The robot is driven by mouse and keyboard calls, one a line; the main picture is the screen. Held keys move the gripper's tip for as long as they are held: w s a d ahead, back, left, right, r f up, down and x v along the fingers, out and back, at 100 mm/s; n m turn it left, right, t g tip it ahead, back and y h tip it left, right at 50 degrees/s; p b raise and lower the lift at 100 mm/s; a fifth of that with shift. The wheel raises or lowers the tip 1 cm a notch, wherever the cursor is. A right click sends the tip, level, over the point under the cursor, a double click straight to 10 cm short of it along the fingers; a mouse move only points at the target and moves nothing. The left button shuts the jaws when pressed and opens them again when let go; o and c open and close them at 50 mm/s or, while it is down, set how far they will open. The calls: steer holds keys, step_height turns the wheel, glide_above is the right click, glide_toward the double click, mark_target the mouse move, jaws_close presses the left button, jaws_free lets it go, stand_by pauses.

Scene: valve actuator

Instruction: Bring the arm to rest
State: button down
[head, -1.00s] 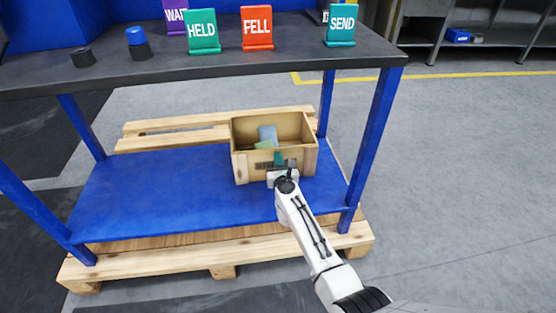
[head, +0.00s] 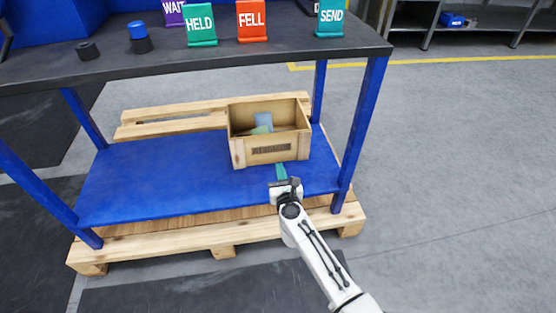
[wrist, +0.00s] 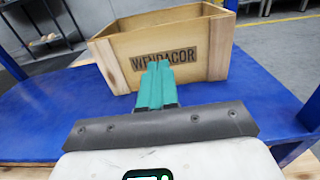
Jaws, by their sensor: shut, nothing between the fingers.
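My white arm (head: 315,250) reaches forward from the lower right toward the blue lower shelf. My gripper (head: 280,168) has teal fingers, closed together and empty. It is in front of the wooden box, above the shelf's front part. In the wrist view the gripper's closed fingers (wrist: 155,68) point at the box's front wall, overlapping its WENDACOR label. Whether the tips touch the box is hard to tell.
The wooden box (head: 240,153) on the blue shelf (head: 150,180) holds a few flat pieces. Blue table legs (head: 358,130) flank the shelf. The dark tabletop (head: 110,62) above carries WAIT, HELD, FELL and SEND signs. Open floor (head: 460,190) lies to the right.

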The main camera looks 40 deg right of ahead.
steer(key=shift+s+a, duration=0.3)
steer(key=s+a+n+g+y, duration=0.1)
steer(key=s+a+n+y, duration=0.3)
steer(key=a+n+y, duration=0.7)
steer(key=s+a+n+g+y, duration=0.3)
steer(key=a+n, duration=0.4)
steer(key=n, duration=1)
steer(key=s+d+n+g+h, duration=0.2)
steer(key=s+n+g, duration=0.4)
steer(key=s, duration=0.7)
steer(key=s+d+n+g+h, duration=0.15)
steer(key=s+n+g, duration=0.25)
steer(key=s+n, duration=0.7)
step_height(320, 180, up, 29)
steer(key=s+m+p, duration=0.2)
steer(key=p, duration=2.7)
steer(key=shift+a+m+h, duration=0.25)
steer(key=shift+m+h, duration=0.05)
steer(key=shift+h, duration=0.05)
steer(key=shift+f, duration=0.1)
